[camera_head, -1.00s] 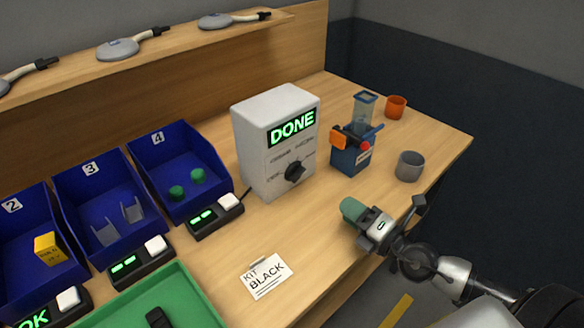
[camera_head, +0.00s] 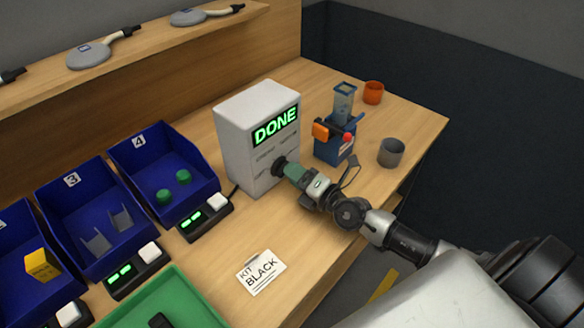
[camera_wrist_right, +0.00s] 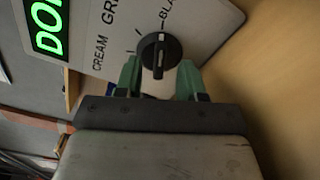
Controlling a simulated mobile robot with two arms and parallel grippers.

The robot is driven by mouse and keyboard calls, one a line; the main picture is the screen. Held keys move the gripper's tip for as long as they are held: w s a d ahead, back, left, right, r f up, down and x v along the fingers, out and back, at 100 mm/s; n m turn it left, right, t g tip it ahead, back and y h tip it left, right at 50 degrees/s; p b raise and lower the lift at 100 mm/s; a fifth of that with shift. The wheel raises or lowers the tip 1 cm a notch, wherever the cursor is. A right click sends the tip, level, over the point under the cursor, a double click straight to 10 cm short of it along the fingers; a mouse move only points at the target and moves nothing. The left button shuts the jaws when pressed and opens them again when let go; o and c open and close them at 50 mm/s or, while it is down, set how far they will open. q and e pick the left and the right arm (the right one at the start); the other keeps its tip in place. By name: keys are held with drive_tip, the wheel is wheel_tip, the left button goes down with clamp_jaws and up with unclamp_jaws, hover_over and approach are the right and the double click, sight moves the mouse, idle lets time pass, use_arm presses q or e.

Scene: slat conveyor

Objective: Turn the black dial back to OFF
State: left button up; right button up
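The black dial (camera_wrist_right: 160,56) sits on the face of the white control box (camera_head: 236,138), whose green screen (camera_head: 276,127) reads DONE. In the wrist view the dial's white mark points up toward the tick beside the partly cut-off label starting "BLA". Labels CREAM and "GR" lie to its left; no OFF label is readable. My right gripper (camera_wrist_right: 160,78) is open, its green fingertips on either side of the dial's lower part; I cannot tell whether they touch it. In the head view the gripper (camera_head: 290,171) reaches the dial (camera_head: 279,166) and partly covers the box face. My left gripper is out of view.
A grey cup (camera_head: 391,153) and orange cup (camera_head: 373,92) are farther right. Blue bins (camera_head: 128,170) and a green tray (camera_head: 185,283) lie left. A KIT BLACK card (camera_head: 262,272) lies in front.

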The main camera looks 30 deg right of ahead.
drive_tip(key=shift+w+a, duration=0.2)
drive_tip(key=shift+w, duration=0.4)
clamp_jaws()
